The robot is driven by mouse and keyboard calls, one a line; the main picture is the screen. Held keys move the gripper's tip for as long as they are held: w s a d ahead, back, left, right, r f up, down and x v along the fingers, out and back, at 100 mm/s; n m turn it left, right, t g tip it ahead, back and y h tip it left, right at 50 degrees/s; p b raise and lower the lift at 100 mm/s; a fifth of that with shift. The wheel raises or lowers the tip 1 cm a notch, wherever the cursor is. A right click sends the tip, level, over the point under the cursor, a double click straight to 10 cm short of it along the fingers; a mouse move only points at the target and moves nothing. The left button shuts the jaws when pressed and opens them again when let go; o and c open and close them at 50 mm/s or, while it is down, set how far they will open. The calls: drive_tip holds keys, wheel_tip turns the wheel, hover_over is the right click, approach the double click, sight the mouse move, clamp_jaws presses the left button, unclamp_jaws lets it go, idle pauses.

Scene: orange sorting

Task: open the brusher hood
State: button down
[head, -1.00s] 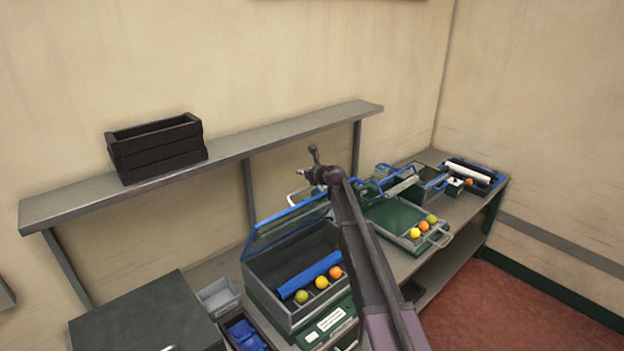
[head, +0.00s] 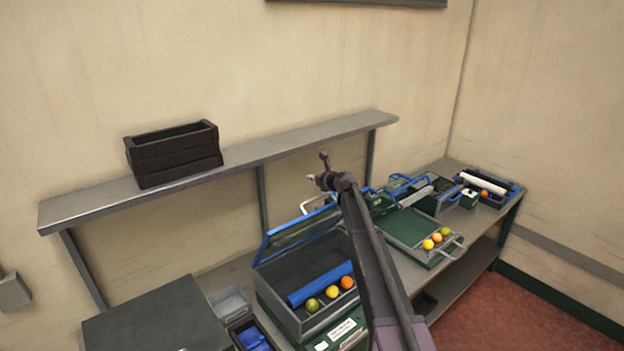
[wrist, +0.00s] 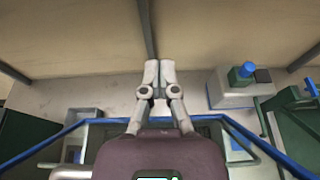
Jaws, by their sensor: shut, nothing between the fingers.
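The brusher is a grey box with a blue roller (head: 318,286) and three fruits along its front. Its hood (head: 297,236), a clear panel with a blue frame, stands raised and tilted back at the rear of the box. My gripper (head: 312,178) is above the back of the hood, near the shelf post. In the wrist view my gripper (wrist: 158,72) is shut and empty, its fingertips over the pale bench. A blue frame (wrist: 62,135) crosses below the fingers, partly hidden by my gripper body; contact cannot be told.
A dark crate (head: 175,160) stands on the wall shelf (head: 290,148). A green tray (head: 408,228) with three fruits and a box with a white roller (head: 484,183) are to the right. A grey bin (head: 230,301) and a dark green box (head: 150,320) are at left.

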sight(334, 207)
drive_tip(key=shift+s+d, duration=0.1)
drive_tip(key=shift+s, duration=0.05)
idle(0.5)
drive_tip(key=s+d+f+b, duration=0.1)
drive_tip(key=s+d, duration=0.1)
drive_tip(key=s, duration=0.1)
drive_tip(key=s+d+f+b, duration=0.2)
drive_tip(key=s+d, duration=0.1)
drive_tip(key=s+d+f+b, duration=0.1)
drive_tip(key=s+d, duration=0.2)
drive_tip(key=shift+s+f+b, duration=0.25)
drive_tip(key=shift+b, duration=0.05)
drive_tip(key=s+d+f+b, duration=0.8)
drive_tip(key=s+f+b, duration=0.1)
drive_tip(key=f+b, duration=0.2)
drive_tip(key=shift+s+d, duration=0.3)
drive_tip(key=shift+s, duration=0.05)
drive_tip(key=shift+f, duration=0.1)
drive_tip(key=shift+f, duration=0.1)
idle(0.4)
